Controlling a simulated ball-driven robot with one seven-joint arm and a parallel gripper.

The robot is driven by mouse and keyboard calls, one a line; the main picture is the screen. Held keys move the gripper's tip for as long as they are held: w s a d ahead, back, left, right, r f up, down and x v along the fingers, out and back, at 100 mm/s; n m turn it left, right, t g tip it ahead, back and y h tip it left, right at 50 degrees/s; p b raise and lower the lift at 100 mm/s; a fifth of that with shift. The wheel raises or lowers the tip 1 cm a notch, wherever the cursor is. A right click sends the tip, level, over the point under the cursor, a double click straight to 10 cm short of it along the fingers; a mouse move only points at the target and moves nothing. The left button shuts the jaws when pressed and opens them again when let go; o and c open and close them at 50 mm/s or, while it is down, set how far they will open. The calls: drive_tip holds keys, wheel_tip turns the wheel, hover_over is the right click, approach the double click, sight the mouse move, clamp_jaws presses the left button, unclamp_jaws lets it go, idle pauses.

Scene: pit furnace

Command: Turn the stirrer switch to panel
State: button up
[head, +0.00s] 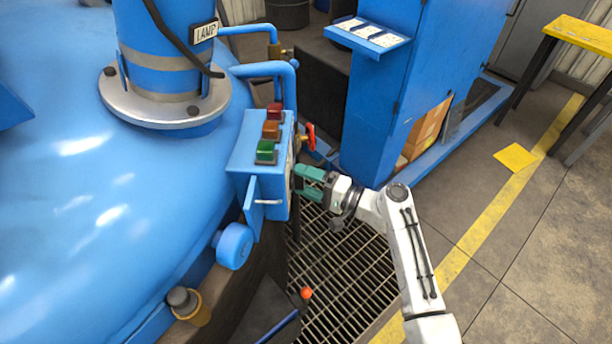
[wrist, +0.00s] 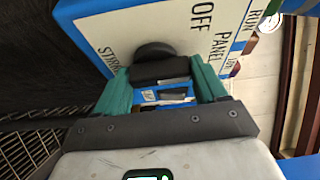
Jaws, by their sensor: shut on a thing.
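The stirrer switch is a black round knob (wrist: 155,51) with a black grip bar, on a cream label plate (wrist: 110,35) in the wrist view. The plate reads "STIRR…", cut off, with "PANEL" and "OFF" to the right of the knob. My gripper (wrist: 160,72) has its green fingers on either side of the grip bar and is shut on it. Which word the knob points at is unclear. In the head view my gripper (head: 300,180) reaches the right face of the blue control box (head: 245,150); the switch is hidden there.
Red, orange and green lamps (head: 265,152) top the box, with a red-handled valve (head: 310,137) just behind. A big blue vessel (head: 70,200) fills the left. Floor grating (head: 340,270) lies below my arm. A blue cabinet (head: 385,100) stands behind; open floor is at right.

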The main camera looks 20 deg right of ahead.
idle(0.4)
drive_tip(key=o, duration=1)
drive_tip(key=shift+o, duration=0.2)
drive_tip(key=b+v, duration=0.1)
drive_tip(key=v, duration=0.9)
drive_tip(key=shift+s+d, duration=0.25)
drive_tip(key=shift+s, duration=0.1)
